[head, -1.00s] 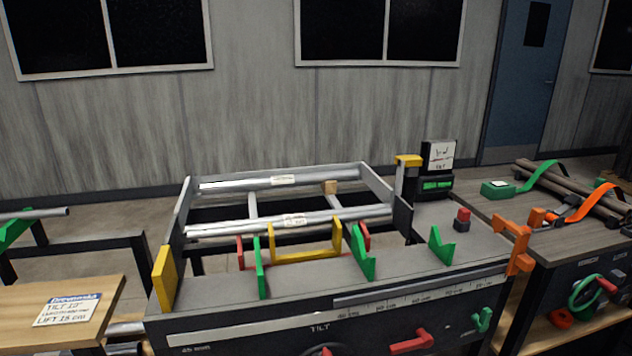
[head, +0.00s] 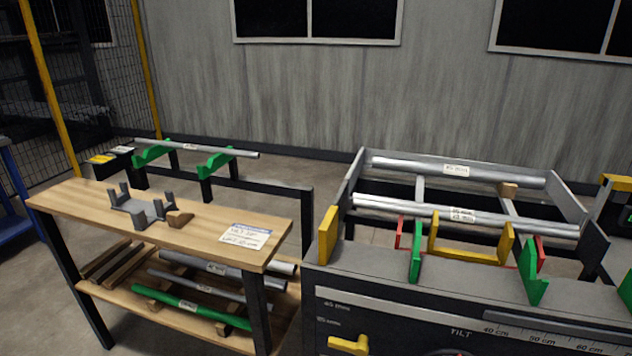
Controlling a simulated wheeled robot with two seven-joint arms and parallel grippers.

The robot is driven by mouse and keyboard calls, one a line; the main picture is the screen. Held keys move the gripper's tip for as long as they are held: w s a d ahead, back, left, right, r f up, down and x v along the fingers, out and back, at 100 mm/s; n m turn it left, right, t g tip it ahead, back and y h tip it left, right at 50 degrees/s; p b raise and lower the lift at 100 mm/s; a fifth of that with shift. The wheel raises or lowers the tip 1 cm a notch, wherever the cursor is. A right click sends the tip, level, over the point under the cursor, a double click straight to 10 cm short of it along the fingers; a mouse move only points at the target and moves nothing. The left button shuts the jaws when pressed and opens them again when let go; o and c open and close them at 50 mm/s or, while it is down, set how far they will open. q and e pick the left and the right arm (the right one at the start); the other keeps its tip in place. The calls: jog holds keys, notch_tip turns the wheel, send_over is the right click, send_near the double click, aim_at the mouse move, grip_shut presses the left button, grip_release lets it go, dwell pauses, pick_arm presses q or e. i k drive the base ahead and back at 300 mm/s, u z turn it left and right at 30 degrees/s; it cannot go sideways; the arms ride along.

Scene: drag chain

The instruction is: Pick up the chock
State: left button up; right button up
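A small brown wedge-shaped block (head: 181,219), which looks like a chock, lies on the wooden bench top (head: 90,202). It sits just right of a grey bracket with upright prongs (head: 140,207); I cannot tell whether they touch. Another small wooden block (head: 508,189) rests by the rear silver pipe (head: 430,168) in the tilting frame; it may also be a chock. Neither of my grippers is in view.
A printed card (head: 246,236) lies on the bench top's right part. The lower shelf (head: 190,318) holds several pipes and wooden strips. The grey machine (head: 385,268) with green and yellow brackets stands right. Behind the bench, a pipe (head: 190,146) rests on green V-supports.

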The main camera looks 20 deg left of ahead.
aim_at(178, 219)
jog(key=u, duration=1.75)
jog(key=i, duration=0.85)
jog(key=u, duration=0.35)
